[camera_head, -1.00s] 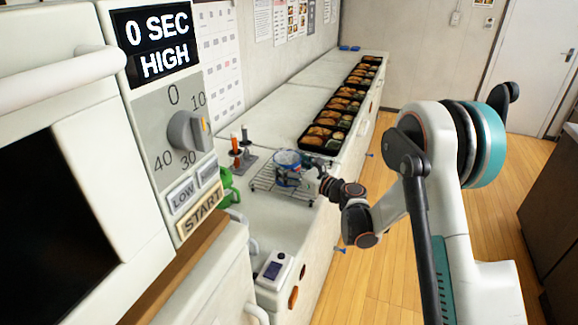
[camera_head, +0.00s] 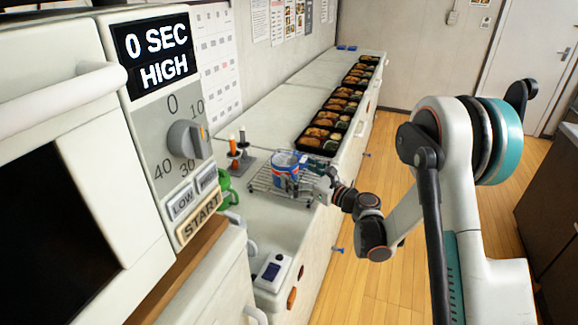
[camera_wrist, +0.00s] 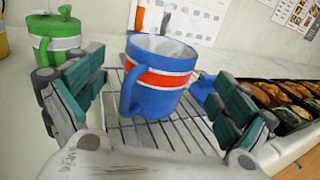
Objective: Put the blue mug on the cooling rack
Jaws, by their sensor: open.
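The blue mug (camera_head: 287,169) with a red and white band stands upright on the wire cooling rack (camera_head: 262,188) on the counter. In the wrist view the mug (camera_wrist: 162,98) is between and beyond my open fingers, its handle toward the left, and the rack (camera_wrist: 150,134) shows beneath it. My gripper (camera_wrist: 158,112) is open, with a gap between each teal finger pad and the mug. In the head view my gripper (camera_head: 318,186) is at the rack's right side, just right of the mug.
A green lidded pot (camera_wrist: 56,38) is left of the rack. A stand with orange and grey pieces (camera_head: 238,152) is behind it. Several bento trays (camera_head: 330,130) line the counter beyond. A small blue item (camera_wrist: 205,86) shows behind my right finger. A device (camera_head: 272,270) sits on the near counter.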

